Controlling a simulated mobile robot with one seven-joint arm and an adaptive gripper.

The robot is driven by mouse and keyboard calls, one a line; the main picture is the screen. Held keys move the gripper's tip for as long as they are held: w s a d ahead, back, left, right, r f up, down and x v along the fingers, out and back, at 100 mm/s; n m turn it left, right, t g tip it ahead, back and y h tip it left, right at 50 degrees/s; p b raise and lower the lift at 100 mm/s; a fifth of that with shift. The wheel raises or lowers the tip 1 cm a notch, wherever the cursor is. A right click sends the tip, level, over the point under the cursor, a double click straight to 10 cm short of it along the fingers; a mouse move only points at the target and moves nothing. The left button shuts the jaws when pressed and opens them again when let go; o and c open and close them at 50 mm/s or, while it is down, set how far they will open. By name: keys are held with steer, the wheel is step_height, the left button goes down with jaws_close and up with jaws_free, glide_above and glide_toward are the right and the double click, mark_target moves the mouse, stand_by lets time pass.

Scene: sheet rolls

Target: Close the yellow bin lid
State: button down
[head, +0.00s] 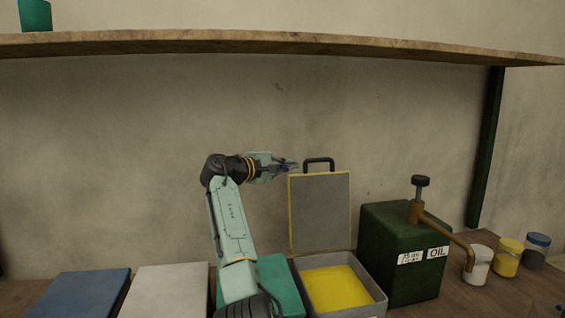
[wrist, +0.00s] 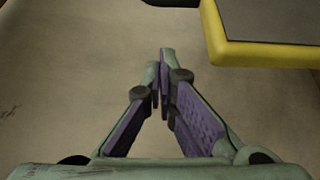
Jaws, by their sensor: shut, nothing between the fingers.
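The yellow bin (head: 380,301) is a grey box with yellow contents, standing on the bench right of my arm. Its lid (head: 320,212) stands upright at the back, a grey panel with a yellow edge and a dark handle (head: 318,161) on top. My gripper (head: 293,165) is up beside the lid's top left corner, left of the handle. In the wrist view my gripper (wrist: 162,105) has its fingertips together with nothing between them. The lid's yellow edge (wrist: 215,40) shows at upper right there, apart from the fingers. Part of the handle shows at the top edge.
A green oil box (head: 390,235) with a pump and spout stands right of the bin. Several small jars (head: 507,257) stand farther right. Blue, white and green lids (head: 165,285) lie left of the bin. A wooden shelf (head: 250,42) runs above; bare wall lies behind.

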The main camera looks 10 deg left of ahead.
steer(key=shift+s+d+r, duration=0.15)
steer(key=shift+s+d, duration=0.25)
steer(key=shift+s, duration=0.25)
steer(key=shift+s+d+r, duration=0.1)
steer(key=shift+s+d, duration=0.25)
steer(key=shift+s, duration=0.3)
steer(key=shift+d, duration=0.1)
